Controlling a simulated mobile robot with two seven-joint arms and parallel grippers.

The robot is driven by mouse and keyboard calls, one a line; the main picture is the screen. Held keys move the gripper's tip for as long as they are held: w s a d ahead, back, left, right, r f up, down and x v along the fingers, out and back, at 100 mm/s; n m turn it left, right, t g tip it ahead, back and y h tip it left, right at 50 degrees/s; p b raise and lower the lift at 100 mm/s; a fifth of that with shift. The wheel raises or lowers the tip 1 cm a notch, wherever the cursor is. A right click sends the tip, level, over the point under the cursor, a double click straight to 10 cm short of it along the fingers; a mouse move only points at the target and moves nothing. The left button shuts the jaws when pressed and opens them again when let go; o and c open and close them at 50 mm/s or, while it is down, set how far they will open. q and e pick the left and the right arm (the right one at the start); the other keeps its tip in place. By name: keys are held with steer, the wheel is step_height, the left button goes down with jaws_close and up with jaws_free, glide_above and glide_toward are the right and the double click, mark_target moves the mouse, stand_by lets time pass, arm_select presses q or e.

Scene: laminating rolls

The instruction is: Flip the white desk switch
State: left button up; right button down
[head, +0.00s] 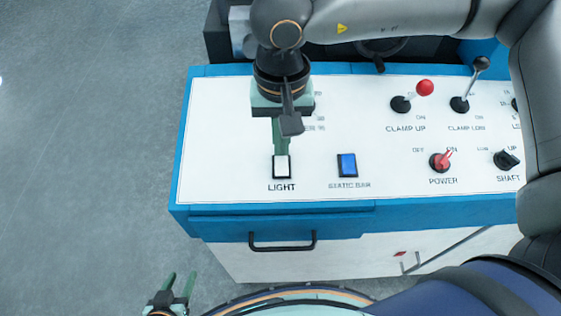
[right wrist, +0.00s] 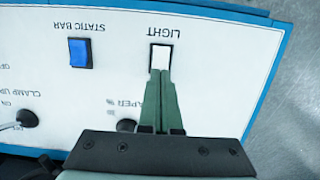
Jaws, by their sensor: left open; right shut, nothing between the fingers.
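The white switch (head: 282,167) is a rocker in a black frame, with the word LIGHT printed beside it, at the left of the white control panel. It also shows in the right wrist view (right wrist: 161,56). My right gripper (head: 281,150) is shut and empty, pointing down at the switch. Its green fingertips overlap the switch's far edge in both views; I cannot tell whether they touch it. My left gripper (head: 180,284) is open and empty at the bottom left, in front of the desk and away from the panel.
A blue STATIC BAR switch (head: 347,165) is to the right of the white one. A black drawer handle (head: 282,246) is below.

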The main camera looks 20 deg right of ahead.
mark_target(281, 160)
steer(key=shift+f+b, duration=1)
steer(key=shift+f, duration=0.05)
stand_by(0.5)
steer(key=shift+r, duration=0.15)
steer(key=shift+r+p, duration=1.9)
steer(key=shift+r, duration=1.55)
